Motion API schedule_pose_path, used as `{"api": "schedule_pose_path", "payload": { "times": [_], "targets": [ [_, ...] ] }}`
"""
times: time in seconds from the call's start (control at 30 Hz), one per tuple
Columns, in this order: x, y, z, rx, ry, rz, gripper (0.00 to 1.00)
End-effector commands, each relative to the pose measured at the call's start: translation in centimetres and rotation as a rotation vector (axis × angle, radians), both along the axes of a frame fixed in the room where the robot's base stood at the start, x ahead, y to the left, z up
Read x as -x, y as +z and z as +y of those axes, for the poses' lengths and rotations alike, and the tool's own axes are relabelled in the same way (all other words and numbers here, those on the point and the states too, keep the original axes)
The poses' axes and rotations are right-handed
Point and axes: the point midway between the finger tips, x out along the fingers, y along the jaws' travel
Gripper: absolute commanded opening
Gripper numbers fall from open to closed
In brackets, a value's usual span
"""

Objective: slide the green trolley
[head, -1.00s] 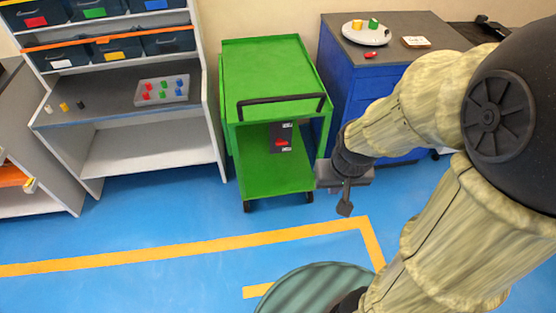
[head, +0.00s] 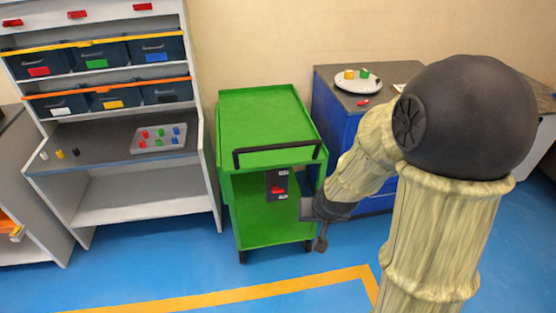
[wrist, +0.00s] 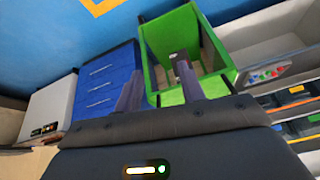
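The green trolley (head: 262,123) stands on the blue floor between the shelf unit and the blue cabinet. A black handle bar (head: 277,149) runs along the near edge of its top. A dark panel with a red part (head: 278,189) sits below the handle. My gripper (head: 321,240) hangs at the trolley's near right lower corner in the head view, seemingly in front of it. In the wrist view my gripper (wrist: 158,72) has its two fingers spread with nothing between them, and the trolley (wrist: 160,75) lies beyond them. I cannot tell whether it touches the trolley.
The blue cabinet (head: 335,125) stands close on the right, carrying a white plate (head: 358,84) with small blocks. The grey shelf unit (head: 210,180) with bins and a tray (head: 158,139) stands close on the left. A yellow line (head: 220,298) crosses open floor in front.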

Motion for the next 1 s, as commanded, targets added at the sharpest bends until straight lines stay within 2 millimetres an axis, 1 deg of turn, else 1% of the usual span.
{"api": "schedule_pose_path", "payload": {
  "times": [0.03, 0.2, 0.4, 0.5, 0.6, 0.7, 0.77, 0.9, 1.0],
  "targets": [
    [-1.7, -2.1, 0.6, -0.034, -0.012, -0.037, 0.4],
    [-7.2, -5.6, 3.2, -0.19, -0.058, -0.194, 0.4],
    [-12.3, -8.7, 6.4, -0.449, -0.147, -0.37, 0.4],
    [-14.5, -9.7, 7.6, -0.601, -0.206, -0.456, 0.4],
    [-16.3, -10.4, 8.4, -0.765, -0.279, -0.541, 0.4],
    [-17.9, -10.7, 8.4, -0.937, -0.364, -0.628, 0.4],
    [-18.7, -10.8, 8.1, -1.043, -0.422, -0.684, 0.4],
    [-19.9, -10.8, 6.5, -1.277, -0.558, -0.813, 0.4],
    [-20.2, -10.6, 5.2, -1.391, -0.629, -0.885, 0.4]
  ]
}}
